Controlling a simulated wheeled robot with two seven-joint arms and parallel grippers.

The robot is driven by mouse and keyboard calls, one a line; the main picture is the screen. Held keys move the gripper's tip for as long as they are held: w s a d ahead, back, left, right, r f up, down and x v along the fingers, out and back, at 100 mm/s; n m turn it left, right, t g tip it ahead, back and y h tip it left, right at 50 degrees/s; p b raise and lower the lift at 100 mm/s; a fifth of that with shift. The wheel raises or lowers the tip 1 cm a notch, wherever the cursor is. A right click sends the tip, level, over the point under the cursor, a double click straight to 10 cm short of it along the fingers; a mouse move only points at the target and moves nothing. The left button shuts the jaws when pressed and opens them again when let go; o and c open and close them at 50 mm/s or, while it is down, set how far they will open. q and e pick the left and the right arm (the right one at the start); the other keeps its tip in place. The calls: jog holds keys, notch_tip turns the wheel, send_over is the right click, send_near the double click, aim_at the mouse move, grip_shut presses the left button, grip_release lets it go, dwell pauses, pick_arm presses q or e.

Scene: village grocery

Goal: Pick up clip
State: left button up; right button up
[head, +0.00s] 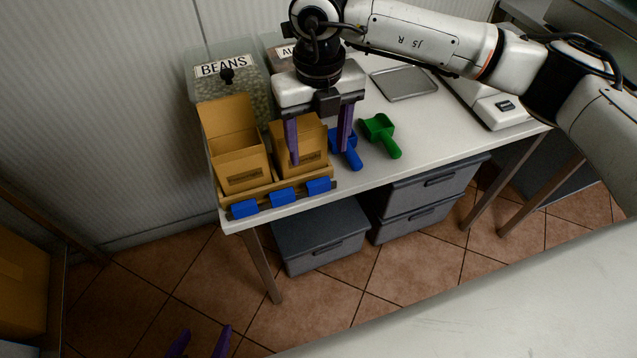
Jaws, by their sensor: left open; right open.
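Three blue clips sit in a row along the front of a wooden tray (262,192) at the table's left front edge: a left clip (244,208), a middle clip (283,196) and a right clip (318,186). My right gripper (319,146) points down, open, its purple fingers apart in front of the right brown paper box (309,137). It is above and behind the right clip, and nothing shows between its fingers except the box behind. My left gripper (199,343) shows only its purple fingertips at the bottom edge, apart and empty over the floor.
A left brown box (239,175) stands open on the tray. A blue scoop (351,158) and a green scoop (381,132) lie to the right. Behind are a BEANS bin (256,88), a second bin and a metal tray (404,83).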

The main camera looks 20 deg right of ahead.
send_over(318, 182)
jog(key=f, duration=0.4)
jog(key=shift+d+f, duration=0.2)
jog(key=shift+a+f+p, duration=0.15)
jog(key=shift+f+p, duration=0.55)
jog(key=shift+f, duration=2.05)
jog(key=c, duration=1.1)
jog(key=w+a+r+p, duration=0.1)
jog(key=w+r, duration=0.1)
jog(key=r, duration=0.9)
jog(key=w+a+r+p, duration=0.1)
jog(key=w+r, duration=0.1)
jog(key=r, duration=0.9)
jog(key=shift+d+f+b, duration=0.2)
jog(key=shift+f+b, duration=1.95)
jog(key=shift+f, duration=1.35)
